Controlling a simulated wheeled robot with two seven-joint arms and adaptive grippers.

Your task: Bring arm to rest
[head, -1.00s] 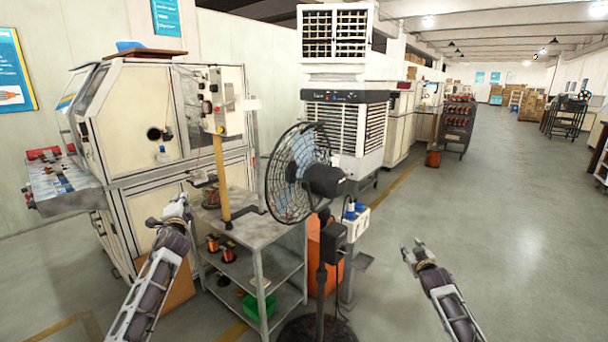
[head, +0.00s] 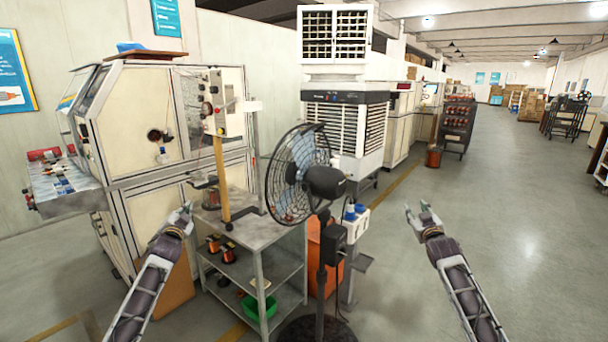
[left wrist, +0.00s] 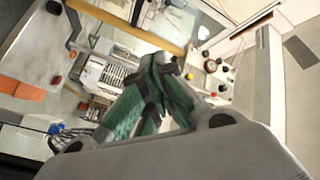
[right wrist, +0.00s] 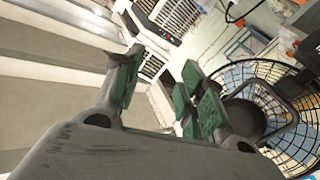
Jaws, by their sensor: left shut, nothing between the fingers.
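My left gripper (head: 183,213) is in the head view at the left, in front of the winding machine's lower cabinet and left of the metal shelf cart. In the left wrist view its green-padded fingers (left wrist: 165,85) are together with nothing between them. My right gripper (head: 420,212) is at the right in the head view, over open floor. In the right wrist view its green-padded fingers (right wrist: 155,85) stand apart, with nothing between them. Neither gripper touches anything.
A black pedestal fan (head: 297,175) stands between my arms. The winding machine (head: 135,120) is at the left, a white air cooler (head: 343,130) behind. Floor (head: 500,210) at right is clear.

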